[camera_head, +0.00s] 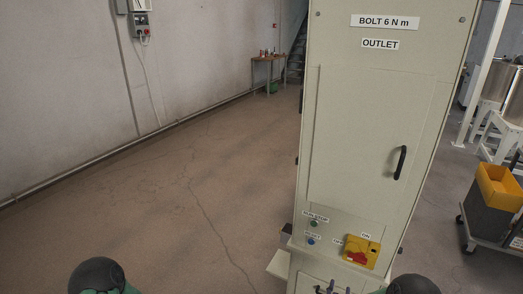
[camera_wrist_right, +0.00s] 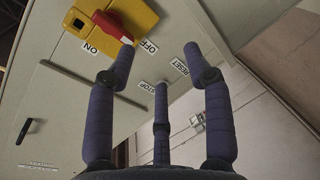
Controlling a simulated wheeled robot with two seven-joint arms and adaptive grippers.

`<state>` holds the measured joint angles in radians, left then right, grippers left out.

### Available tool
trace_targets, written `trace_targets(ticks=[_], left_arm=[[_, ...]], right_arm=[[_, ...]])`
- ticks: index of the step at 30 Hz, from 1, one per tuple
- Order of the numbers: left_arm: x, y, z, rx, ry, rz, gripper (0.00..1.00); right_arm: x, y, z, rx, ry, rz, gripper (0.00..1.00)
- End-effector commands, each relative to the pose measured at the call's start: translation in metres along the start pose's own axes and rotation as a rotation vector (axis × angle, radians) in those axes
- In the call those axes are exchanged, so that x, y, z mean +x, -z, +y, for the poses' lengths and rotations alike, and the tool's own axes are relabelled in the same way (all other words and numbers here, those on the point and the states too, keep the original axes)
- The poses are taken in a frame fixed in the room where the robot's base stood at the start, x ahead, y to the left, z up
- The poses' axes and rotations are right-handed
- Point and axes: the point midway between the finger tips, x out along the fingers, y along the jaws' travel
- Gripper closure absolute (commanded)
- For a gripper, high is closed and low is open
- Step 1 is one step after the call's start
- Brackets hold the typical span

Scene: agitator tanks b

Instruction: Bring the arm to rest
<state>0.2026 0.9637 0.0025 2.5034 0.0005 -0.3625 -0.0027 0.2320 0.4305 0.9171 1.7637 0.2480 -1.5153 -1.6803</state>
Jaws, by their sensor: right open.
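My right gripper (camera_wrist_right: 160,62) shows its three dark purple fingers spread, with nothing between them. In the head view the fingertips of the right gripper (camera_head: 333,287) show at the bottom edge, in front of the lower part of the pale cabinet (camera_head: 375,120). The cabinet carries a yellow switch with a red handle (camera_head: 356,257). In the right wrist view the red handle (camera_wrist_right: 116,27) lies beyond the left finger, its end toward the OFF label. I cannot tell whether the finger touches it. My left gripper is out of view.
Green and blue buttons (camera_head: 312,240) sit left of the switch. A black door handle (camera_head: 400,163) stands out above. A cart with a yellow bin (camera_head: 499,187) stands at the right. The floor (camera_head: 150,200) to the left is clear up to the wall.

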Motion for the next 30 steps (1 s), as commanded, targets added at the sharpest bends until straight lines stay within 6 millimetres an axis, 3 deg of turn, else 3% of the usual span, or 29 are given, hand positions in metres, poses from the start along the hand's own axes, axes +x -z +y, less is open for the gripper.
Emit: trace_targets(ticks=[5,8,11,15,21,24,30], left_arm=[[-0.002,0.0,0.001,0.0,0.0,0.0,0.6],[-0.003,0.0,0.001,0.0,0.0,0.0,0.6],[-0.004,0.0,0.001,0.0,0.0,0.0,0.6],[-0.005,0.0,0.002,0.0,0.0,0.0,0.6],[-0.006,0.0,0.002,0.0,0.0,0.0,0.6],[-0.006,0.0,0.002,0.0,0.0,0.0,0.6],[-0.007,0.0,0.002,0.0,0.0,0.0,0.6]], right_arm=[[-0.022,0.019,-0.068,0.321,0.332,0.034,0.48],[-0.047,0.027,-0.104,0.498,0.526,-0.003,0.48],[-0.079,0.033,-0.136,0.66,0.716,-0.081,0.48],[-0.135,0.035,-0.174,0.856,0.969,-0.261,0.48],[-0.221,0.028,-0.203,1.038,1.233,-0.609,0.48],[-0.252,0.023,-0.208,1.079,1.3,-0.756,0.48],[-0.28,0.018,-0.21,1.106,1.347,-0.897,0.48]])
